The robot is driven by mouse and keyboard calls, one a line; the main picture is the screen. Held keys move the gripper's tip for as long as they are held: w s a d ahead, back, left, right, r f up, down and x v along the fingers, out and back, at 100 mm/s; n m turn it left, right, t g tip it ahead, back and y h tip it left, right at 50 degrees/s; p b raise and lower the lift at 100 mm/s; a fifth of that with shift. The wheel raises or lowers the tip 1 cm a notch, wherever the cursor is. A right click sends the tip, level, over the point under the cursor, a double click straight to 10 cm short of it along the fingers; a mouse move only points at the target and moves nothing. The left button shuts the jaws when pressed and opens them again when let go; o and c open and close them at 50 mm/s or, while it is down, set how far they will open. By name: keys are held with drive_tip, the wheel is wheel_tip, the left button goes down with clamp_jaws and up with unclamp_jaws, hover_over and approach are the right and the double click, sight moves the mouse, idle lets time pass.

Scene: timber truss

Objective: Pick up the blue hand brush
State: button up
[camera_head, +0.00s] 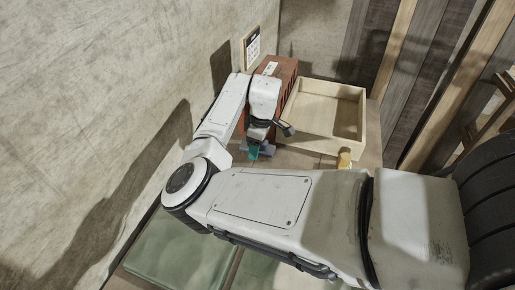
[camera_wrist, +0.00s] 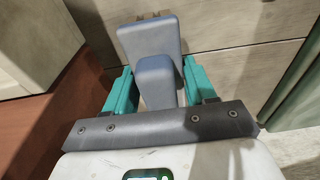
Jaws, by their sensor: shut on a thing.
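The blue hand brush (camera_wrist: 150,42) shows in the wrist view as a grey-blue body with a raised, narrower block (camera_wrist: 156,82) nearer to me. My gripper (camera_wrist: 160,88) has teal fingers on both sides of this block and is shut on it. In the head view my gripper (camera_head: 254,151) is low by the wooden surface, in front of the reddish-brown box. A small grey-blue part of the brush (camera_head: 267,149) shows beside the teal fingers; my arm hides much of it. I cannot tell whether the brush touches the surface.
The reddish-brown box (camera_head: 287,68) stands behind my gripper, close to the wall. An open pale wooden tray (camera_head: 348,92) stands to its right. A small yellow object (camera_head: 345,160) is on the surface at right. Green, flat-looking material (camera_head: 180,250) lies at the lower left.

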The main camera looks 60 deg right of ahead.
drive_tip(key=shift+c, duration=0.4)
drive_tip(key=shift+r, duration=0.5)
wheel_tip(320, 180, up, 2)
drive_tip(key=shift+r+b, duration=0.1)
drive_tip(key=shift+b, duration=0.35)
drive_tip(key=s+a+r, duration=0.5)
drive_tip(key=a+r, duration=0.4)
drive_tip(key=a, duration=0.4)
drive_tip(key=shift+r, duration=0.4)
